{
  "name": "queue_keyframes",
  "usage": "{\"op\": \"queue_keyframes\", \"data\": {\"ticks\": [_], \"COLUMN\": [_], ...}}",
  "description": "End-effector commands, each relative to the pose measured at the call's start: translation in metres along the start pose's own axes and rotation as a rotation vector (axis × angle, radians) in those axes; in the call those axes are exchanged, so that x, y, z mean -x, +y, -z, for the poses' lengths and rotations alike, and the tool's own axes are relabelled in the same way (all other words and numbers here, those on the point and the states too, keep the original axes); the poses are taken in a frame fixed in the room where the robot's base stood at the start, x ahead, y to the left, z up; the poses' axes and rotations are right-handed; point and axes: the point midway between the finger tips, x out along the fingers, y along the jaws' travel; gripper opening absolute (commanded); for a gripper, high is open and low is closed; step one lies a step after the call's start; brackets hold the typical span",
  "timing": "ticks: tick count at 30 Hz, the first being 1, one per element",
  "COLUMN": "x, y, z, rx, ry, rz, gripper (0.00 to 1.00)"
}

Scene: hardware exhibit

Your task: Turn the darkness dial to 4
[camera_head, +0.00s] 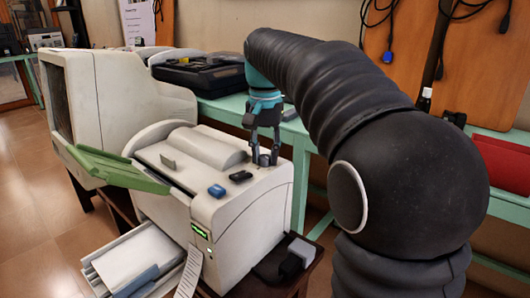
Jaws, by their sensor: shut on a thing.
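A beige printer-like machine (229,210) stands on a dark stand, with a small lit green display (199,231) on its front. My gripper (264,156) points down over the right rear of its top. Its fingers are shut on a small dark grey knob (264,160), which I take for the darkness dial. No numbers or pointer mark on the knob can be read from here. A blue button (217,191) and a black switch (240,176) sit on the top to the left of the knob.
A paper tray (140,262) juts out at the front left. A black case (200,72) lies on the green table behind. My arm fills the right side.

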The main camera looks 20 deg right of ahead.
Motion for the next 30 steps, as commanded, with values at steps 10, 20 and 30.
{"op": "queue_keyframes", "data": {"ticks": [10,20,30], "x": [-0.0007,-0.0007,-0.0008], "y": [0.0001,0.0000,0.0000], "z": [-0.0001,-0.0001,-0.0001], "rx": [-0.327,-0.641,-0.947], "ry": [-0.001,-0.001,-0.001], "rz": [-0.001,-0.001,-0.001], "gripper": [0.00,0.00,0.00]}}
